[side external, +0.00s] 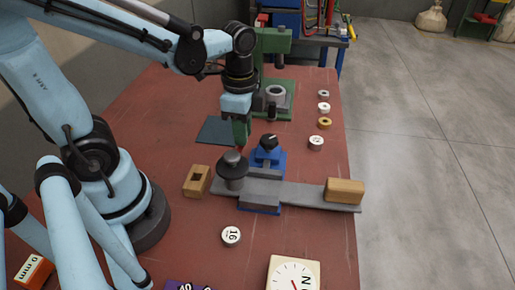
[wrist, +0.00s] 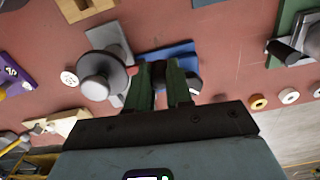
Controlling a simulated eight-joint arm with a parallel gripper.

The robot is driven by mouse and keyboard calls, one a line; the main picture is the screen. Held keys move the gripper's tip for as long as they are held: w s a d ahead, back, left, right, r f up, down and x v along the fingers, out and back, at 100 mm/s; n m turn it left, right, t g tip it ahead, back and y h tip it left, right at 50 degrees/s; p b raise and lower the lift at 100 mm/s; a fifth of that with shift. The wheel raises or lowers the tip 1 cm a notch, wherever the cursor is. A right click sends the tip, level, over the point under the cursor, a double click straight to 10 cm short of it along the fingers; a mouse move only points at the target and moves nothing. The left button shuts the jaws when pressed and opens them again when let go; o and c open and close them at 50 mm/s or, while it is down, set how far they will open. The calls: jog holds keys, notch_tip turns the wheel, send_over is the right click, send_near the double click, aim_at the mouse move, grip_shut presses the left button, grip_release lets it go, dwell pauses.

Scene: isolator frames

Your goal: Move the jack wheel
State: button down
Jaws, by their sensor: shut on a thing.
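The jack wheel (side external: 232,166), a dark grey disc with a raised hub, sits over the left end of a long grey bar. In the wrist view the wheel (wrist: 101,76) is just left of the fingers. My gripper (side external: 240,147) points down behind the wheel's rim. Its green fingers (wrist: 162,90) are shut on a dark part at the wheel's side, mostly hidden between them. A blue clamp base (side external: 270,165) with a black knob (side external: 268,142) stands right of the wheel. It shows partly behind the fingers in the wrist view (wrist: 170,53).
A wooden block (side external: 345,190) lies on the bar's right end. A slotted wooden block (side external: 196,181) stands left of the wheel. Several round pieces line the right edge, and a green press (side external: 276,96) stands behind. A dial gauge (side external: 293,274) is in front. Red bench shows clear between these.

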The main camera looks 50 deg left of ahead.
jog(key=shift+w+d+m, duration=0.15)
jog(key=shift+d+m, duration=0.1)
jog(key=shift+m, duration=0.05)
jog(key=c, duration=1)
grip_release()
jog(key=shift+r, duration=0.1)
jog(key=shift+r, duration=5.95)
jog(key=f+n+t, duration=0.2)
jog(key=n, duration=0.1)
jog(key=w+f+n+t, duration=0.1)
jog(key=f+n+t, duration=0.1)
jog(key=n, duration=0.2)
jog(key=a+f+n+t, duration=0.1)
jog(key=f+n+t, duration=0.1)
jog(key=n+t, duration=0.1)
jog(key=shift+w+f+n, duration=0.2)
jog(key=shift+f+n, duration=0.1)
jog(key=shift+f, duration=0.05)
